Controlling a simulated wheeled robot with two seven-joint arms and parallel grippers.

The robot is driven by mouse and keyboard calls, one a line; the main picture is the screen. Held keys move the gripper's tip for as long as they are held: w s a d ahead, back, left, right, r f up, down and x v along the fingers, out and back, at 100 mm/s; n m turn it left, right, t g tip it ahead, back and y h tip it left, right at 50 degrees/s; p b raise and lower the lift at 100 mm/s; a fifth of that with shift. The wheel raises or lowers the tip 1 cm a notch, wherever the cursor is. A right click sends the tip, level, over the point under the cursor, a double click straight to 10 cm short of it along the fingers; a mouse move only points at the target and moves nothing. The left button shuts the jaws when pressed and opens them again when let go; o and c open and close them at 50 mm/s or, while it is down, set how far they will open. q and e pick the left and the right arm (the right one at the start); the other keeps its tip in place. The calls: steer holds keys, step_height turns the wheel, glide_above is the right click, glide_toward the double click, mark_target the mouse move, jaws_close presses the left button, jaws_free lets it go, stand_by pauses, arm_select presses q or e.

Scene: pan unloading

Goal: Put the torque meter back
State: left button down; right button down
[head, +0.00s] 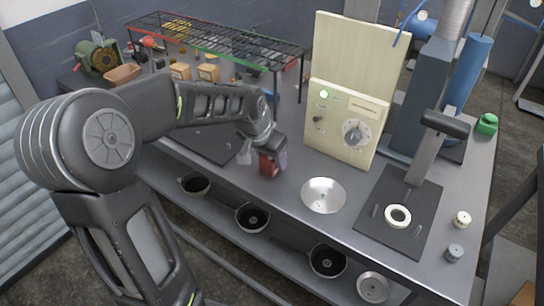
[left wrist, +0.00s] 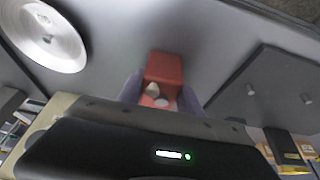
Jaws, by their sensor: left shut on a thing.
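A small red box (head: 268,163), which looks like the torque meter, is at the front edge of the bench top, left of the shallow metal bowl, in the head view. In the left wrist view the red box (left wrist: 164,68) shows two pale round parts on its face. My left gripper (head: 272,161) is shut on it, with one greyish finger on each side. The gripper covers part of it, and I cannot tell whether its underside touches the bench. My right gripper is not in view.
A shallow metal bowl (head: 323,195) and a cream control box (head: 346,124) stand to the right. A dark mat (head: 208,140) lies left, below a wire rack (head: 215,42). A dark plate (head: 398,240) with a pale ring is at right. Pans (head: 252,217) sit on the lower shelf.

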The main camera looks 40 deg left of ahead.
arm_select(q)
steer(key=shift+f, duration=0.15)
steer(key=c, duration=0.8)
jaws_free()
steer(key=shift+r, duration=0.2)
steer(key=v, duration=1.2)
steer(key=shift+s, duration=0.1)
